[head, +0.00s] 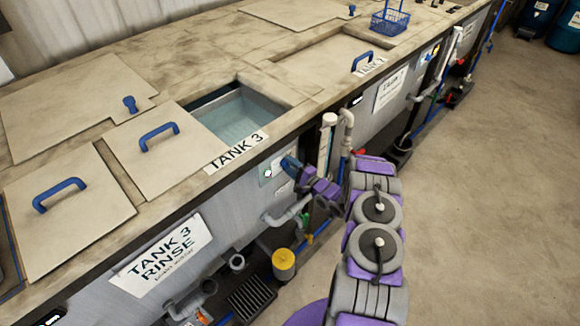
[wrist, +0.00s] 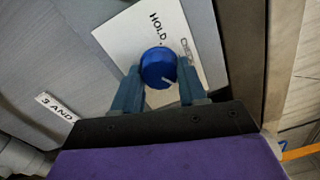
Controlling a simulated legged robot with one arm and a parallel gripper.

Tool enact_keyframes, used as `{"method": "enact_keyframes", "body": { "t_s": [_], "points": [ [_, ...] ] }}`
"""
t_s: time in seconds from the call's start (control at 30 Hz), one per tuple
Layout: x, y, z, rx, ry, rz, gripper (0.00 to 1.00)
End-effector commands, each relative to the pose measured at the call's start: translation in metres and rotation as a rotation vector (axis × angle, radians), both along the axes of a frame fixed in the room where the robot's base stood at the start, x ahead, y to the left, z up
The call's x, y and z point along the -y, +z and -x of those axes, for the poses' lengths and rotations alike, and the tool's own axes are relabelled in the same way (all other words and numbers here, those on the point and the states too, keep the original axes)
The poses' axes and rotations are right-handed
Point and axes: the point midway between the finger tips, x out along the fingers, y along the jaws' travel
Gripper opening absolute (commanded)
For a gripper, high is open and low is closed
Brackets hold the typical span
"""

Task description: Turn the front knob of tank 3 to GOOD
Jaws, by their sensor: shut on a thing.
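The blue front knob (wrist: 158,66) sits on a white label plate (wrist: 125,35) in the wrist view. My gripper (wrist: 159,78) is shut on it, one finger on each side. The knob's white tick points down and to the right in that view. "HOLD" is written above the knob. A small boxed word to its right is too blurred to read surely. In the head view my gripper (head: 292,165) is at the front wall of tank 3 (head: 236,113), just below the rim; it hides the knob there. The panel (head: 267,173) shows left of it.
Lids with blue handles (head: 158,135) lie on the tank tops. Pipes (head: 290,212), a yellow-capped fitting (head: 284,260) and a dark grate (head: 252,298) stand low along the front. A blue basket (head: 389,20) sits farther back. The floor at right is clear.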

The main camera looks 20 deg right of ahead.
Motion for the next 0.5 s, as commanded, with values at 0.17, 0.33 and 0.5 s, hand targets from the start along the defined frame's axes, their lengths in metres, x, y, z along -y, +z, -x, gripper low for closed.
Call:
{"method": "enact_keyframes", "body": {
  "t_s": [0.17, 0.33, 0.5],
  "points": [
    [0.0029, -0.0004, 0.0003, -0.001, -0.007, 0.001, 0.55],
    [0.0011, 0.0006, 0.0014, 0.000, -0.004, 0.002, 0.67],
    [-0.0011, 0.0008, 0.0016, 0.000, -0.002, 0.003, 0.67]
  ]
}}
